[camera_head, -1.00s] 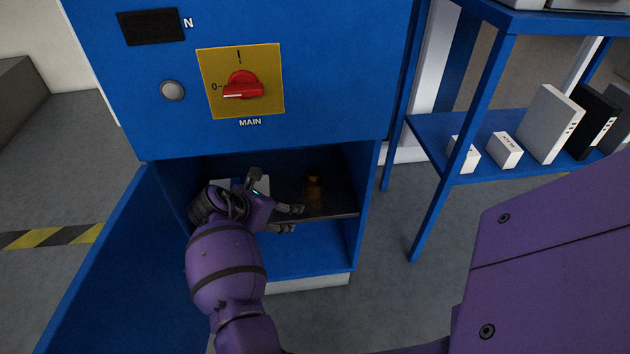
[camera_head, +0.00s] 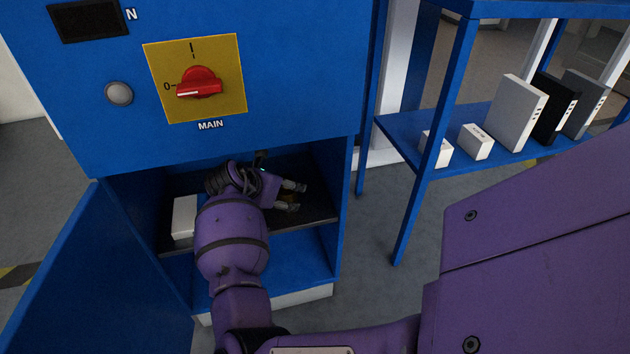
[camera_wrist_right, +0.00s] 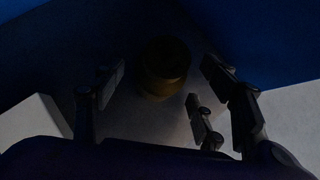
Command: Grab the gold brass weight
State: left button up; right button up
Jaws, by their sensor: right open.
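The gold brass weight (camera_head: 291,203) is on the dark shelf (camera_head: 318,212) inside the blue cabinet. In the head view my right gripper's fingers partly hide it. In the right wrist view the weight (camera_wrist_right: 163,68) is a dim gold cylinder just beyond the fingertips, between the left and right fingers. My right gripper (camera_head: 293,196) is open and reaches into the cabinet; its spread fingers also show in the right wrist view (camera_wrist_right: 160,83). No finger clearly touches the weight, though the picture is dark. My left gripper is not in view.
A white box (camera_head: 184,217) is on the shelf left of my right gripper. The cabinet's open door (camera_head: 95,280) is at the left, and its front panel with a red switch (camera_head: 199,83) is above. A blue rack (camera_head: 430,130) with boxes is at the right.

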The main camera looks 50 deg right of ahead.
jog(key=shift+w+d+f, duration=0.25)
jog(key=shift+d+f, duration=0.05)
jog(key=shift+f, duration=0.05)
jog(key=shift+r, duration=0.1)
grip_shut()
jog(key=shift+r, duration=0.1)
